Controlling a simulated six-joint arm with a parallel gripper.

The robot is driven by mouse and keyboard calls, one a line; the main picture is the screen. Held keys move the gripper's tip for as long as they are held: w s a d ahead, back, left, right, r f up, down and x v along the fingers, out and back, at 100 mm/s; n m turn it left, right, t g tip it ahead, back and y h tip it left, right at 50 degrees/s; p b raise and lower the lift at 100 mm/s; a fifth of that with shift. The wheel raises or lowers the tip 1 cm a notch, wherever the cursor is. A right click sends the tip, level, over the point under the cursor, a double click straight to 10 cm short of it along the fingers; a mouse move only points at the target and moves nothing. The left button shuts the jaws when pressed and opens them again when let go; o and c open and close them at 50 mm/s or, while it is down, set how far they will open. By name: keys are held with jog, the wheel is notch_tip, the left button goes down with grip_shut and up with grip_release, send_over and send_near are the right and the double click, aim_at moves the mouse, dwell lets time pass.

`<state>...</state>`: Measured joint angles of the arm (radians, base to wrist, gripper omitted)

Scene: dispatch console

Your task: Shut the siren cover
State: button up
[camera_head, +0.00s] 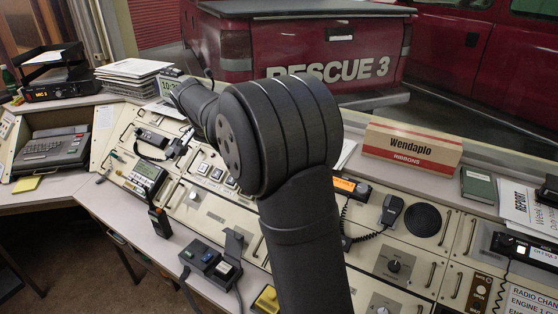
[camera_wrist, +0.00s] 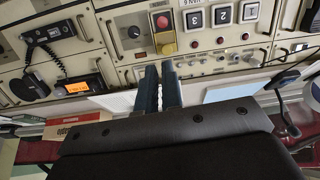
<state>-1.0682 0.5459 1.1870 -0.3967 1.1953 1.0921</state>
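In the wrist view, a red round button (camera_wrist: 162,21) sits on a small plate at the upper middle of the cream console. My gripper (camera_wrist: 160,68) points at the console just short of these buttons. Its two dark fingers are close together, with only a thin gap showing, and nothing is visibly held. In the head view my arm hides the middle of the console and my gripper.
Beside the buttons in the wrist view are a black knob (camera_wrist: 134,32) and numbered keys (camera_wrist: 222,15). In the head view, a handset (camera_head: 392,210), a speaker (camera_head: 423,220) and a Wendaplo box (camera_head: 411,148) stand on the right. Dark units (camera_head: 210,262) with cables stand in front.

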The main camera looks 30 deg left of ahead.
jog(key=d+f+g, duration=0.1)
jog(key=f, duration=0.1)
jog(key=d+f+n+g+y, duration=0.1)
jog(key=f+g, duration=0.1)
jog(key=d+f+n+g, duration=0.1)
jog(key=f, duration=0.1)
jog(key=shift+s+f+y, duration=0.15)
jog(key=shift+f+y, duration=0.1)
jog(key=shift+y, duration=0.15)
grip_shut()
jog(key=w+d+f+m+t+y, duration=0.1)
jog(key=w+d+f+t+y, duration=0.15)
jog(key=w+d+y, duration=1.1)
jog(key=w+a+f+h, duration=0.1)
jog(key=a, duration=0.2)
jog(key=w+a+f, duration=0.1)
jog(key=a, duration=0.3)
jog(key=w+a+f+h, duration=0.1)
jog(key=a, duration=0.3)
jog(key=shift+w+f+h, duration=0.15)
jog(key=shift+w+h, duration=0.15)
jog(key=shift+h, duration=0.05)
jog(key=shift+s+a+f, duration=0.65)
jog(key=shift+a, duration=0.2)
jog(key=shift+s+a+f, duration=0.3)
jog(key=shift+a+f, duration=0.05)
jog(key=shift+a, duration=0.1)
